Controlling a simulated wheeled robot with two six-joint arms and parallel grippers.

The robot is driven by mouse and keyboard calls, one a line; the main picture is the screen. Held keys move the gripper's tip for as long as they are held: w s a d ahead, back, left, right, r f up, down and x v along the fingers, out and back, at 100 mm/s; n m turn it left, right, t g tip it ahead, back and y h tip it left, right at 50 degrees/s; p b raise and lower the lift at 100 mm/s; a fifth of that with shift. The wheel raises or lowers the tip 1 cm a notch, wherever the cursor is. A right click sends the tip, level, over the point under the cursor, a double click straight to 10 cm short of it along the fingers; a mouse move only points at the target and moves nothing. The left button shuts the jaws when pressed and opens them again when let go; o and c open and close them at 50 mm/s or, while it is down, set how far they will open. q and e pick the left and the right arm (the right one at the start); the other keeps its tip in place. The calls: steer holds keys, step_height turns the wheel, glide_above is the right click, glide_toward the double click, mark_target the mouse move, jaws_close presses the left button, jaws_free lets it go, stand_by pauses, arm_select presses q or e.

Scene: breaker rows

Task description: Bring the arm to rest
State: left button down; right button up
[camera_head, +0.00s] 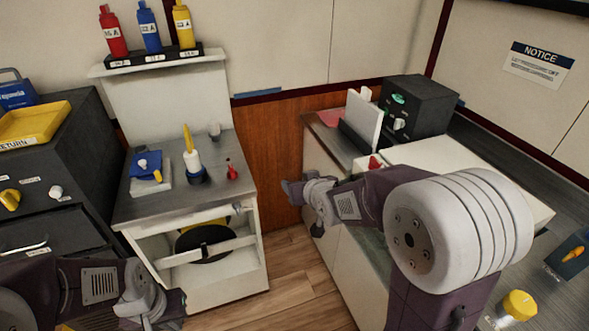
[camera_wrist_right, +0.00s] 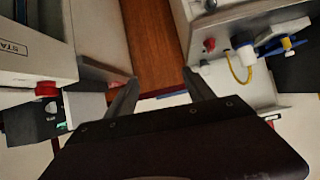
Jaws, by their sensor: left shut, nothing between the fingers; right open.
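My right arm (camera_head: 435,230) reaches in from the lower right of the head view, with its large pale joint up close. My right gripper (camera_head: 290,192) points left, in front of the right-hand cabinet. My left gripper (camera_head: 178,303) is low at the left in the head view, in front of the dark cabinet and left of the white cart's lower part. It is shut and holds nothing visible; its fingertips are small and dark here.
Red, blue and yellow bottles stand on a shelf (camera_head: 160,65) above. A yellow tray (camera_head: 35,124) lies left. A black box (camera_head: 415,105) stands right. Floor between is clear.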

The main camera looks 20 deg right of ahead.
steer(key=s+f+g+p, duration=0.3)
steer(key=s+g, duration=0.2)
steer(key=s, duration=0.6)
steer(key=s+f+g+p, duration=0.3)
steer(key=s+f+g, duration=0.1)
steer(key=s, duration=0.7)
steer(key=shift+g, duration=0.7)
